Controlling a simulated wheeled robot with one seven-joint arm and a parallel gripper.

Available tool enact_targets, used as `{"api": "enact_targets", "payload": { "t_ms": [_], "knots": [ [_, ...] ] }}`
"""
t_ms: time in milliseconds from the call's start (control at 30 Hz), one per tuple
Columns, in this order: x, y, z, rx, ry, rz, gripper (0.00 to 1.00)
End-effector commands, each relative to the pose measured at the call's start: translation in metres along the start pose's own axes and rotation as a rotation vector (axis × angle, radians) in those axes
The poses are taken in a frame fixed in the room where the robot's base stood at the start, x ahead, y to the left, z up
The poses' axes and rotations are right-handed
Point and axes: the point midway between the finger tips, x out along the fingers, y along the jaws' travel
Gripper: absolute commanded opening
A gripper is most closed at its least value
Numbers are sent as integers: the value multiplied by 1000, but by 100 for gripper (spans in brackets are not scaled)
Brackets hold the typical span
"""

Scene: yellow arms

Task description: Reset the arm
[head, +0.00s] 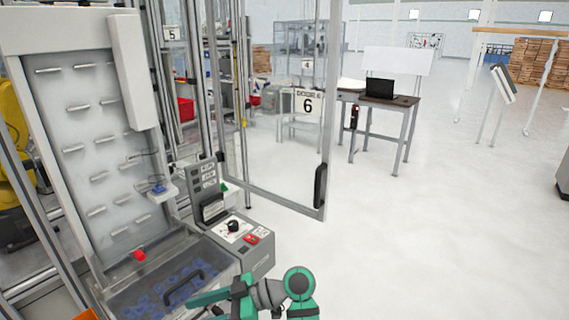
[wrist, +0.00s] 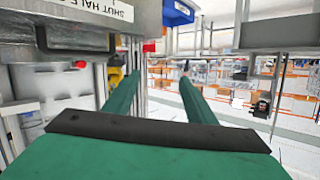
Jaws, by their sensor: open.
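My arm, green and dark grey, shows at the bottom of the head view. My gripper (head: 192,298) points left there, in front of the machine's lower bin. In the wrist view my gripper (wrist: 160,80) has its two green fingers spread apart, with nothing between them. The fingertips appear clear of any surface. The exact gap to the bin cover cannot be told.
The machine's bin (head: 215,264) holds blue parts behind a clear cover with a black handle (head: 184,287). A control box (head: 236,236) with a black knob stands beside it. An open framed door (head: 321,190) stands behind. The floor (head: 430,240) to the right is clear.

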Motion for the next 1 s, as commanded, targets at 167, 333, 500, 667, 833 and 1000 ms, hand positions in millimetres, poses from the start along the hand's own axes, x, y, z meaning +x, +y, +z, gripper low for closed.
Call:
{"api": "enact_targets", "payload": {
  "t_ms": [167, 333, 500, 667, 833, 1000],
  "knots": [
    [30, 11, 34, 145, 83, 147, 51],
    [51, 21, 76, 301, 161, 329, 51],
    [61, 22, 122, 444, 222, 513, 51],
    [62, 11, 168, 560, 264, 689, 51],
    [53, -13, 215, 655, 289, 879, 51],
    [37, -49, 257, 718, 296, 1064, 51]
  ]
}}
